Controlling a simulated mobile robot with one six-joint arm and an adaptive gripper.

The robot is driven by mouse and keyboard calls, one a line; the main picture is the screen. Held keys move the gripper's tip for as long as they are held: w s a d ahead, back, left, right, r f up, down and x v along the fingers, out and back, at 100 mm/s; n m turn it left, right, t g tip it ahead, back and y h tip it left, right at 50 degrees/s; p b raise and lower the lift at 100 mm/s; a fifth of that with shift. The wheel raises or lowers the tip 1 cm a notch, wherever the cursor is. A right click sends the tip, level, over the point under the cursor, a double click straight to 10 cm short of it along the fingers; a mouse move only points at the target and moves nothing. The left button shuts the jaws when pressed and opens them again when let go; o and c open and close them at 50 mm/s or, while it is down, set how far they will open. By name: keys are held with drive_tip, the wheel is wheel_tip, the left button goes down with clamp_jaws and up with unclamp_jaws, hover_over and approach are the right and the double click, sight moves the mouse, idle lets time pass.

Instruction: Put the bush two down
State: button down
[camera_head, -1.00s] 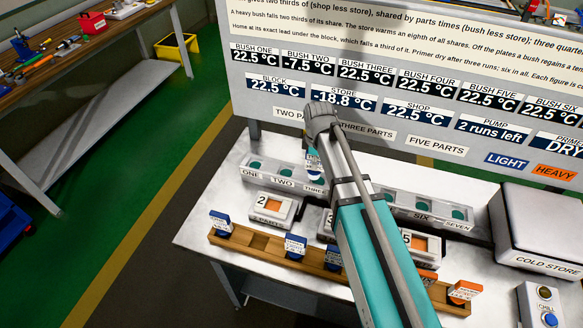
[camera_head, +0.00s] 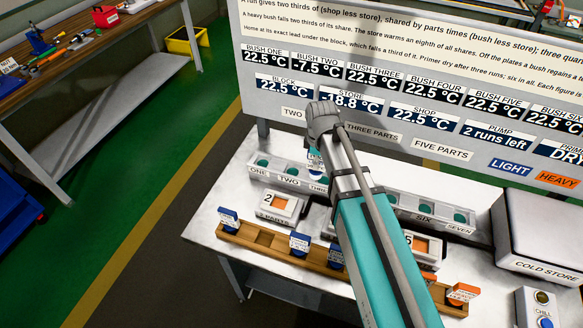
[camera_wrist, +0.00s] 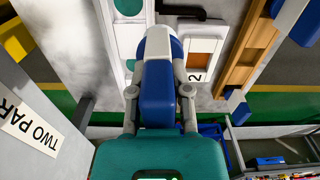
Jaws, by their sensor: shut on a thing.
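My gripper (camera_wrist: 160,95) is shut on a blue and white bush (camera_wrist: 158,72), whose own label I cannot read. In the head view the held bush (camera_head: 315,163) shows just below the end of my arm, near the row of numbered green sockets (camera_head: 289,172). I cannot tell whether it touches anything below. The board's bush two sign (camera_head: 317,67) reads -7.5 °C. The wooden rack (camera_head: 246,241) holds several tagged bushes and has an empty slot (camera_head: 264,239) right of its leftmost blue bush (camera_head: 228,218). My arm hides the middle of the sockets and rack.
A plate marked 2 parts (camera_head: 280,206) lies between sockets and rack; another marked 5 (camera_head: 423,244) is further right. The cold store (camera_head: 548,222) stands at the bench's right, with a chill button box (camera_head: 537,306) in front. The sign board (camera_head: 250,90) rises behind.

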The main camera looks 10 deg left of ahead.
drive_tip(key=s+a+r+p, duration=0.1)
drive_tip(key=s+r+p, duration=0.3)
drive_tip(key=s+r, duration=0.1)
drive_tip(key=shift+s+a+r+m+p, duration=0.3)
drive_tip(key=shift+s+r+m, duration=0.05)
drive_tip(key=shift+s+m, duration=0.1)
drive_tip(key=w+a+f+b, duration=0.7)
drive_tip(key=w+f+b, duration=0.2)
drive_tip(key=w, duration=0.2)
drive_tip(key=shift+w, duration=0.15)
idle(0.5)
drive_tip(key=shift+w+a+f+b, duration=0.15)
drive_tip(key=shift+w+f+b, duration=0.25)
drive_tip(key=shift+f+b, duration=1.65)
